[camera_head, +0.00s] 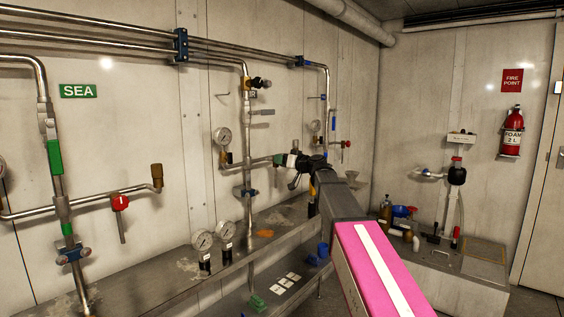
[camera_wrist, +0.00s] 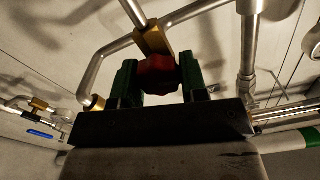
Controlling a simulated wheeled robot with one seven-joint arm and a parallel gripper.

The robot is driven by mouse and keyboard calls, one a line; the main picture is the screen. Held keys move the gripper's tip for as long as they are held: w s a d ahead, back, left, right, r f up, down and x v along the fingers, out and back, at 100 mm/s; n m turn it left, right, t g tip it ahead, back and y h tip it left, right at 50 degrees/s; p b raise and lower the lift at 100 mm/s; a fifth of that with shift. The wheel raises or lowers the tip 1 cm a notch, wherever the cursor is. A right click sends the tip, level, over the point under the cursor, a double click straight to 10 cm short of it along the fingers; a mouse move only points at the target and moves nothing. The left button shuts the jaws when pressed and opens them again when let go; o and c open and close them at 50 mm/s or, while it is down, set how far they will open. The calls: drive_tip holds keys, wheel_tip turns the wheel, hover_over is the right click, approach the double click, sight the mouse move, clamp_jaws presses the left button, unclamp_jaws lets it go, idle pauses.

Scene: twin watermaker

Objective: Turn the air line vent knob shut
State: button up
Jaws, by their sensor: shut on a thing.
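A red lobed knob (camera_wrist: 158,73) sits below a brass fitting (camera_wrist: 151,40) on a steel pipe in the wrist view. I take it for the air line vent knob; its label is not in that view. My gripper (camera_wrist: 161,70) is shut on the knob, with one dark green finger on each side. In the head view my gripper (camera_head: 284,160) reaches the middle pipe's side branch at the back wall. The knob is hidden there by my gripper. How far the knob is turned cannot be told.
A red-handled valve (camera_head: 120,203) is on the SEA line at left. A shelf (camera_head: 150,275) runs below the pipes. A blue-handled valve (camera_wrist: 40,134) shows in the wrist view.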

drive_tip(key=o, duration=0.9)
drive_tip(key=v, duration=1)
drive_tip(key=shift+s+d, duration=0.25)
drive_tip(key=shift+d, duration=0.05)
